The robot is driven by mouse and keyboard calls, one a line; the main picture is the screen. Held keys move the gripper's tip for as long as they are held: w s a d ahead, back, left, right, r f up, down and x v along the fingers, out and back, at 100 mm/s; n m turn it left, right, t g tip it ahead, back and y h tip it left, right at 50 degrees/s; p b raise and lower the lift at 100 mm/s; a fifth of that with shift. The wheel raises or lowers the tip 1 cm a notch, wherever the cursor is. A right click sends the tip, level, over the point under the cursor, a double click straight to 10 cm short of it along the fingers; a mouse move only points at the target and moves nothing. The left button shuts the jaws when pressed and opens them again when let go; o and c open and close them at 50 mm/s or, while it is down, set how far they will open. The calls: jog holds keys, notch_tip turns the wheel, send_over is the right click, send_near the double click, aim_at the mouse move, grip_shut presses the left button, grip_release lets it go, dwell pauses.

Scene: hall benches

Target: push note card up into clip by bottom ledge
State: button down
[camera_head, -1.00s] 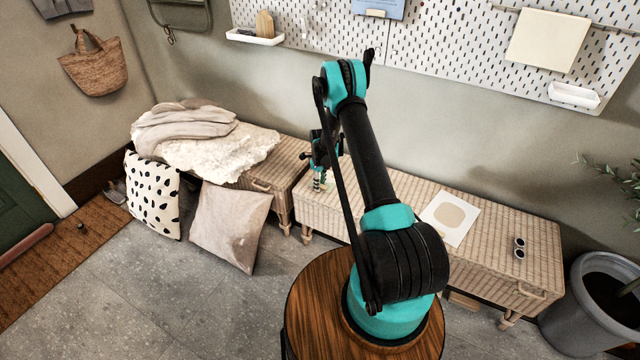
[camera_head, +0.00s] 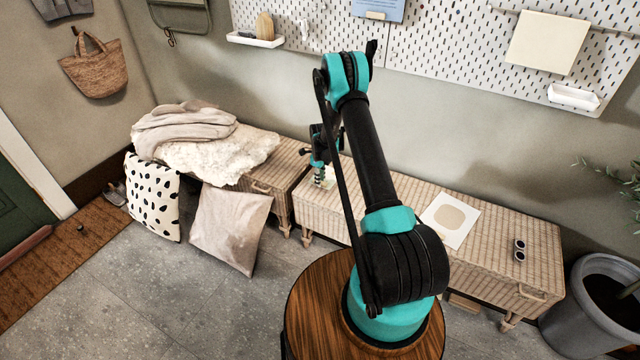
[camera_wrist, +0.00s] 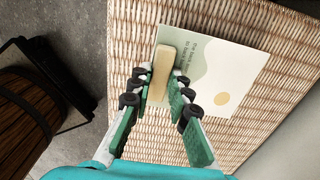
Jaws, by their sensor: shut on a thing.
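The note card (camera_wrist: 218,77) is pale with a green wave pattern, printed text and a tan circle. In the wrist view it is over the wicker bench top, with a thick pale wooden ledge (camera_wrist: 164,72) along its left edge. My gripper (camera_wrist: 163,92) has its fingers on both sides of this ledge and is shut on it. In the head view my gripper (camera_head: 319,178) is low at the left end of the right bench; the card is a small pale patch beside it (camera_head: 329,184). I cannot tell whether the card touches the bench. No clip is clearly visible.
The wicker bench (camera_head: 400,205) also bears a white sheet with a tan shape (camera_head: 450,219) and small dark-lensed glasses (camera_head: 519,250). A pegboard (camera_head: 450,45) above holds a blue card (camera_head: 378,8), a cream sheet (camera_head: 547,43) and white trays. A plant pot (camera_head: 590,290) stands at right.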

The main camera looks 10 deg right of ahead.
jog(key=shift+r, duration=2.3)
